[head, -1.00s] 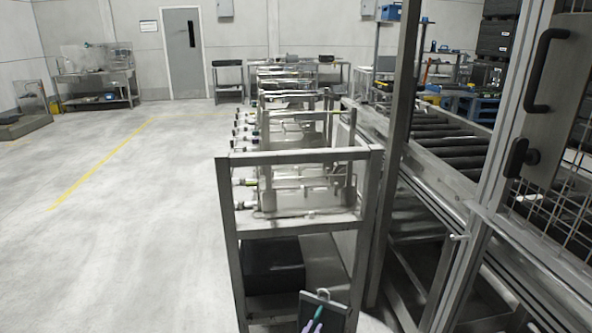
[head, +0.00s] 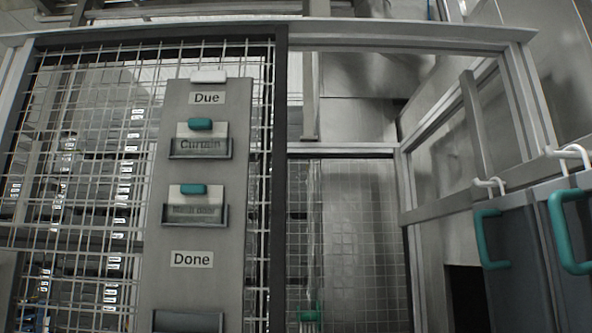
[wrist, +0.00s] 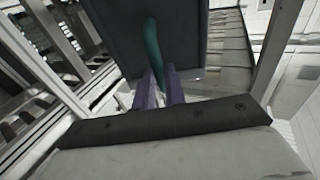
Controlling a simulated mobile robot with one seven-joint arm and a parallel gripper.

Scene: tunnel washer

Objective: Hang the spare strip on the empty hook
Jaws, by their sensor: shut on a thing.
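The spare strip (wrist: 118,42) shows in the wrist view as a dark panel with a teal handle (wrist: 155,50). My gripper (wrist: 160,78), with purple fingers, is shut on that teal handle. The head view does not show my gripper or the held strip. At the right of the head view, two dark strips (head: 512,295) (head: 562,285) with teal handles hang side by side from white hooks (head: 490,186) (head: 570,157). I cannot make out an empty hook.
A grey board (head: 205,245) marked Due and Done, with card holders, hangs on a wire mesh panel (head: 80,170) at the left. A metal frame post (head: 310,95) and a rail (head: 440,207) stand between the board and the strips.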

